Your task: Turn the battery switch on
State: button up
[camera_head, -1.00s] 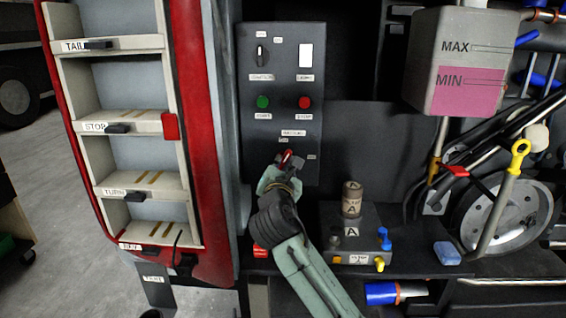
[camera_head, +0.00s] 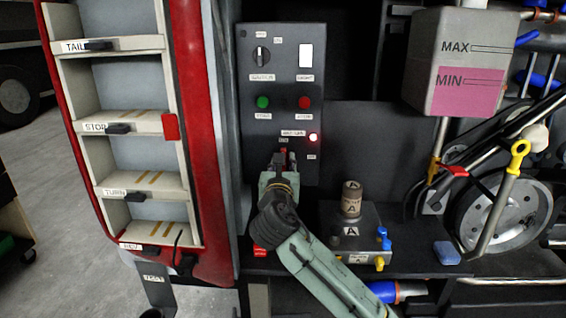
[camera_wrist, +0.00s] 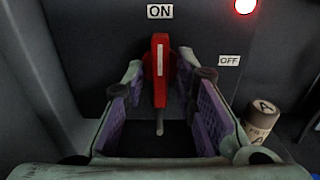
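The battery switch is a red handle (camera_wrist: 160,65) low on the dark control panel (camera_head: 259,200). In the wrist view it stands upright, its top under the ON label (camera_wrist: 160,12); the OFF label (camera_wrist: 229,61) is to its right. In the head view only a bit of the red handle (camera_head: 284,151) shows above my gripper (camera_head: 281,163). In the wrist view my gripper (camera_wrist: 160,80) is open, one finger on each side of the handle. The right finger looks close to it; I cannot tell whether it touches. An indicator light (camera_head: 313,137) is lit; it also shows in the wrist view (camera_wrist: 245,6).
The panel also has a black knob (camera_head: 262,54), a green button (camera_head: 263,102) and a red button (camera_head: 304,102). A box (camera_head: 345,215) bearing a brown cylinder (camera_head: 351,199) stands just right of my arm. A red-edged shelf unit (camera_head: 205,150) is at the left.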

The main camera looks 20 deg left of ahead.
jog(key=shift+o, duration=1.3)
jog(key=shift+s, duration=0.1)
jog(key=b+v, duration=0.1)
jog(key=v, duration=0.8)
